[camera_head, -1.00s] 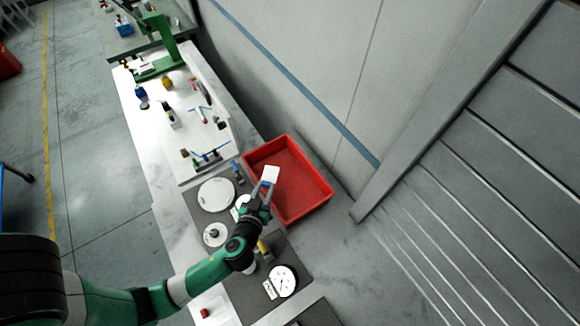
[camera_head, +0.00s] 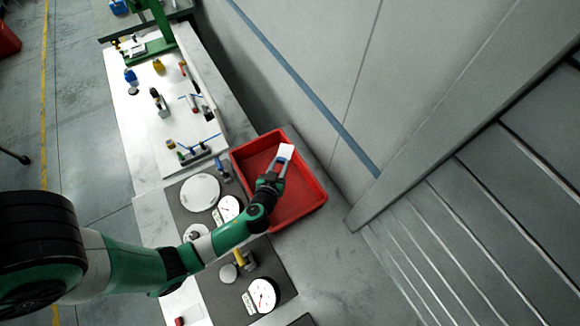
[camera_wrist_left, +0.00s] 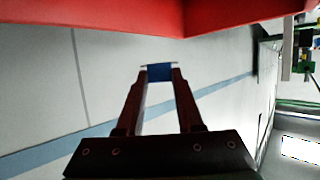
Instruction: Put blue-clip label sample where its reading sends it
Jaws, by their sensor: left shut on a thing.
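My left gripper (camera_head: 277,170) is shut on a white label sample (camera_head: 286,152) and holds it over the red bin (camera_head: 305,212) beside the bench. In the left wrist view, a blue clip (camera_wrist_left: 159,73) sits between the fingertips of the left gripper (camera_wrist_left: 158,78). The white label is seen nearly edge-on there, and its reading is not legible. The bin floor under the label shows no object, but my gripper hides part of it. My right gripper is not in view.
A dark mat on the bench carries a white disc (camera_head: 200,192), a dial (camera_head: 229,208), another dial (camera_head: 262,295) and a yellow-handled tool (camera_head: 240,257). Small parts and a green stand (camera_head: 160,30) are farther back.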

